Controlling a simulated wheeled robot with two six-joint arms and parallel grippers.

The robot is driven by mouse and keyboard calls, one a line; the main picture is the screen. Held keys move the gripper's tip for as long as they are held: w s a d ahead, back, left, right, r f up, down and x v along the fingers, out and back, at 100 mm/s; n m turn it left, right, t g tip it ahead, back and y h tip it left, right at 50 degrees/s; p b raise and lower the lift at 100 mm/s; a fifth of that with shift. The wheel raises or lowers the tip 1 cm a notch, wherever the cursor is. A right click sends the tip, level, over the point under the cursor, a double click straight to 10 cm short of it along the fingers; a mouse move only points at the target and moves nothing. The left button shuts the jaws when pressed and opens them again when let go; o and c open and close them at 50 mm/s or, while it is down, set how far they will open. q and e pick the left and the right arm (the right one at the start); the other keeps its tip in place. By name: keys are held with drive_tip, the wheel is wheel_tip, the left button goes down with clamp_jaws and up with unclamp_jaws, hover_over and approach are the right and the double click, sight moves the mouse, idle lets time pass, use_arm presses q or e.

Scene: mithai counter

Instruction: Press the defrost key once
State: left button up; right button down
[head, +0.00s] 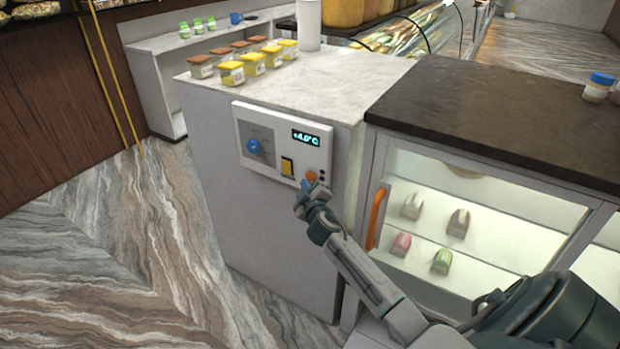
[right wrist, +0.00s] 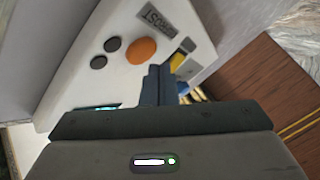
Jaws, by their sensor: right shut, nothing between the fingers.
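The white control panel (head: 262,165) is on the side of the white counter cabinet. It has a round orange key (head: 311,176), which also shows in the right wrist view (right wrist: 141,50) beside a dark label (right wrist: 158,18) too blurred to read surely. My left gripper is not in view.
The panel also has a blue knob (head: 254,146), a yellow switch (head: 287,166) and a lit display (head: 305,138) reading about +4.0°C. A glass-front cabinet with an orange handle (head: 377,216) stands right of it. Yellow-lidded jars (head: 231,73) stand on the counter. Floor at left is clear.

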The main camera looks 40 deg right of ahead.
drive_tip(key=shift+d, duration=0.15)
drive_tip(key=shift+w+d, duration=0.2)
drive_tip(key=shift+d, duration=0.1)
drive_tip(key=shift+w+d, duration=0.15)
drive_tip(key=shift+d, duration=0.2)
idle(0.7)
drive_tip(key=shift+a, duration=0.1)
drive_tip(key=shift+s+a, duration=0.35)
drive_tip(key=shift+a, duration=0.35)
drive_tip(key=a, duration=0.1)
drive_tip(key=s+a, duration=0.1)
drive_tip(key=a, duration=0.1)
drive_tip(key=s+a, duration=0.1)
drive_tip(key=shift+a, duration=0.3)
idle(0.9)
